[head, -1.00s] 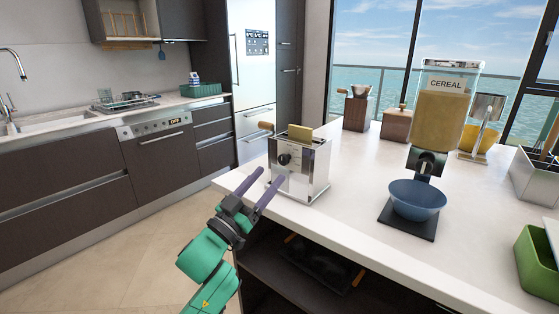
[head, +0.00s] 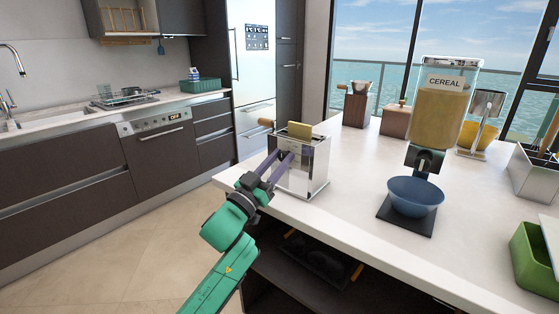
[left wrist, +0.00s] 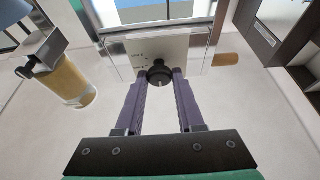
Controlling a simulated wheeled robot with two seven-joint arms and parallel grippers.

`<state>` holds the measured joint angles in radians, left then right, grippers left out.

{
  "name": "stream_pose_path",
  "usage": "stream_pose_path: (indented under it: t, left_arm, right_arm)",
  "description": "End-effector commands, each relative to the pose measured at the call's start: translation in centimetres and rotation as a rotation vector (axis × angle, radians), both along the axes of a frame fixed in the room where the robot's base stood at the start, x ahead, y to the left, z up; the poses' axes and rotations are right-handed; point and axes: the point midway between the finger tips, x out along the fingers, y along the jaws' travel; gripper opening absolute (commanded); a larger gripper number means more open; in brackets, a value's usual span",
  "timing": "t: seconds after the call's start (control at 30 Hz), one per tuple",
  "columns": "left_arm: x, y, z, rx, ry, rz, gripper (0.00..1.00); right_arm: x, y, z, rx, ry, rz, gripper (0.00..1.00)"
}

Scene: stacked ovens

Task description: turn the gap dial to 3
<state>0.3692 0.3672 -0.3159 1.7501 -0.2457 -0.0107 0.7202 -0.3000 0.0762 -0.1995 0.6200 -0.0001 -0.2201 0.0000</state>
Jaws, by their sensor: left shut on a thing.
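The gap dial (left wrist: 159,75) is a round black knob on the front of a shiny metal machine (head: 312,170). The machine stands at the near left corner of the white counter. A wooden crank handle (head: 266,122) sticks out at its side and a yellowish slab (head: 300,131) stands in its top. My left gripper (head: 279,157) reaches the machine's front, and its purple fingers are closed on the dial's two sides in the left wrist view (left wrist: 160,77). The fingers hide the dial in the head view. The markings beside it are too small to read. My right gripper is out of view.
A cereal dispenser (head: 440,110) with a blue bowl (head: 415,196) stands to the right on the counter (head: 350,205). A green bin (head: 535,262) sits at the right edge. A dark pan (head: 318,258) lies on the shelf below. The counter between machine and bowl is clear.

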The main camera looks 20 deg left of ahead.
Motion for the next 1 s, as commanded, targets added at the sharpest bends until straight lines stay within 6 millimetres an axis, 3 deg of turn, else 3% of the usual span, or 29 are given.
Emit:
stream_pose_path:
  t: [0.37,1.0]
  left_arm:
    - [0.1,0.1,0.1,0.146,-0.055,0.001,0.0]
    - [0.1,0.3,0.3,0.692,-0.272,0.0,0.0]
  right_arm:
    - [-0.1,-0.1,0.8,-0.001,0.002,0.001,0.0]
    - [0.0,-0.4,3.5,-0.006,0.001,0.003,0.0]
